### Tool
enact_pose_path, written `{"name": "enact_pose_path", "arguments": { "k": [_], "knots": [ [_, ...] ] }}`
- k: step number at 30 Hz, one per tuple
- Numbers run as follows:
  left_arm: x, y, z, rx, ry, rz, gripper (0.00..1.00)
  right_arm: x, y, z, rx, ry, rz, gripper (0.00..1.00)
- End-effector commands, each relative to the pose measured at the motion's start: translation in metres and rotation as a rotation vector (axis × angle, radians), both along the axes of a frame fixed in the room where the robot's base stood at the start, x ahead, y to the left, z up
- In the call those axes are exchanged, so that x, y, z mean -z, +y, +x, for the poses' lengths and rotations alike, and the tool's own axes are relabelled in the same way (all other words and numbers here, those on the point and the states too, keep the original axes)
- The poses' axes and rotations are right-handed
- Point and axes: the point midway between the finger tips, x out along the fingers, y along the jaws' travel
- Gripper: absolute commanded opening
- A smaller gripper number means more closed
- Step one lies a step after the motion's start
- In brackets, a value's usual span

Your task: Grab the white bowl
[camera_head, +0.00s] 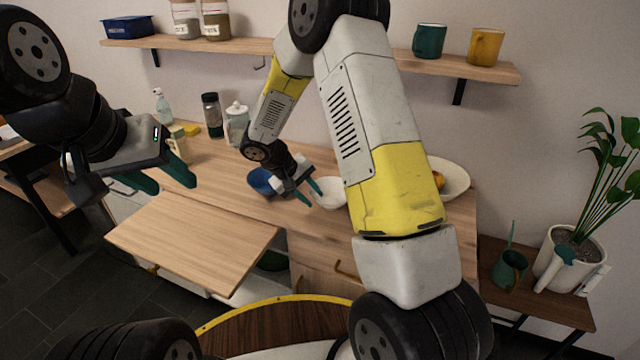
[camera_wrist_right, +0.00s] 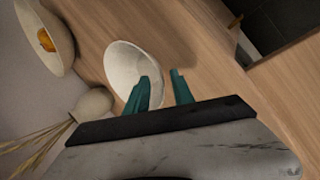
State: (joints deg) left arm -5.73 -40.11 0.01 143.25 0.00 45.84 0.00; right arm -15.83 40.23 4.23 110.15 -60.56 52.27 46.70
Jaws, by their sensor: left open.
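The white bowl (camera_head: 331,194) sits on the wooden worktop, partly hidden behind my right arm in the head view. It also shows in the right wrist view (camera_wrist_right: 122,66), with its open side visible. My right gripper (camera_head: 314,194) is at the bowl's left side. In the right wrist view my right gripper (camera_wrist_right: 160,86) has its teal fingers apart: one overlaps the bowl's inside, the other is beyond its rim. I cannot tell whether they touch it. My left gripper (camera_head: 174,188) is open and empty, well left of the bowl.
A blue bowl (camera_head: 262,181) stands just left of my right gripper. A larger pale bowl with an orange item (camera_head: 455,178) is to the right, also in the wrist view (camera_wrist_right: 60,38). Jars and a bottle (camera_head: 212,115) stand behind. A wooden panel (camera_head: 190,235) juts out at front left.

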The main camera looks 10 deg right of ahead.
Motion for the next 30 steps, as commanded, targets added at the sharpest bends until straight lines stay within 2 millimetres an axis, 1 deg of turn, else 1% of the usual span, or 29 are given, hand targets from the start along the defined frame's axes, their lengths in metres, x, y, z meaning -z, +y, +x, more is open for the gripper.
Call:
{"name": "enact_pose_path", "arguments": {
  "k": [1, 4, 11, 14, 15, 16, 30],
  "knots": [
    [0.0000, 0.0000, 0.0000, 0.000, 0.000, 0.000, 0.47, 0.0059, -0.0031, 0.0009, 0.000, 0.001, 0.000, 0.29],
    [0.0000, 0.0000, 0.0000, 0.000, 0.000, 0.000, 0.47, 0.0117, -0.0062, 0.0020, -0.001, 0.001, 0.000, 0.29],
    [0.0000, 0.0000, 0.0000, 0.000, 0.000, 0.000, 0.47, 0.0124, -0.0067, 0.0025, -0.001, 0.000, 0.000, 0.29],
    [0.0000, 0.0000, 0.0000, 0.000, 0.000, 0.000, 0.47, 0.0123, -0.0067, 0.0025, -0.001, 0.000, 0.000, 0.11],
    [0.0000, 0.0000, 0.0000, 0.000, 0.000, 0.000, 0.47, 0.0122, -0.0067, 0.0025, -0.001, 0.000, 0.000, 0.03],
    [0.0000, 0.0000, 0.0000, 0.000, 0.000, 0.000, 0.47, 0.0122, -0.0067, 0.0025, -0.001, 0.000, 0.000, 0.00],
    [0.0000, 0.0000, 0.0000, 0.000, 0.000, 0.000, 0.47, 0.0120, -0.0066, 0.0025, -0.001, 0.000, 0.000, 0.00]
  ]
}}
